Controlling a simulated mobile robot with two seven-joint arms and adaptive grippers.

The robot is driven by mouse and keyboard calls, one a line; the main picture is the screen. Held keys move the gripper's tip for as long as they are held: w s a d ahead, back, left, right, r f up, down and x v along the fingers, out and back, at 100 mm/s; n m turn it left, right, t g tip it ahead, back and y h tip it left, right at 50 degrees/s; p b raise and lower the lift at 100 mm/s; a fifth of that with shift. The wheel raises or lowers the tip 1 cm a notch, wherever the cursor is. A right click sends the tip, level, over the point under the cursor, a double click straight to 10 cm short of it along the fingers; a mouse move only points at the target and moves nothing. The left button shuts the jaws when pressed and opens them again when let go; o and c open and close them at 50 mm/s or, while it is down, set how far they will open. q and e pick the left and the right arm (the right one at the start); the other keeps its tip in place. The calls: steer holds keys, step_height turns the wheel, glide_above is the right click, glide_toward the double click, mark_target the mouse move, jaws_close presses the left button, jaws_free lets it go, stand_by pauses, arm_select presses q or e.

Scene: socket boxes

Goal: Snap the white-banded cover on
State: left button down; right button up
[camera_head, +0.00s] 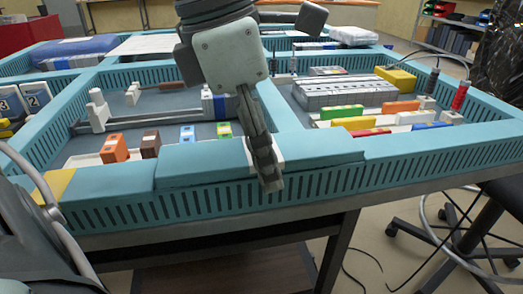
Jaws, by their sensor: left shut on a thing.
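The white-banded cover (315,148) is a long teal strip lying along the front wall of the teal-framed station. A white band (250,153) shows around its middle, partly hidden by my gripper. My left gripper (268,178) points down from above and is shut on the cover at this band. The cover lies at the top of the slotted front wall (210,202). I cannot tell whether it is fully seated there. My right gripper is not in view.
A plain teal cover section (110,187) and a yellow corner piece (55,185) continue the front rim to the left. Orange (113,148), brown and other coloured blocks stand behind the wall. The right compartment holds a grey block (343,92) and several coloured bars.

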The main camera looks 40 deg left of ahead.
arm_select(q)
steer(key=shift+f+b, duration=0.2)
steer(key=shift+b, duration=0.15)
stand_by(0.5)
steer(key=shift+f+b, duration=0.7)
steer(key=shift+b, duration=0.05)
stand_by(0.5)
steer(key=shift+c, duration=0.9)
jaws_free()
step_height(320, 180, up, 8)
steer(key=p, duration=0.5)
steer(key=shift+f, duration=0.25)
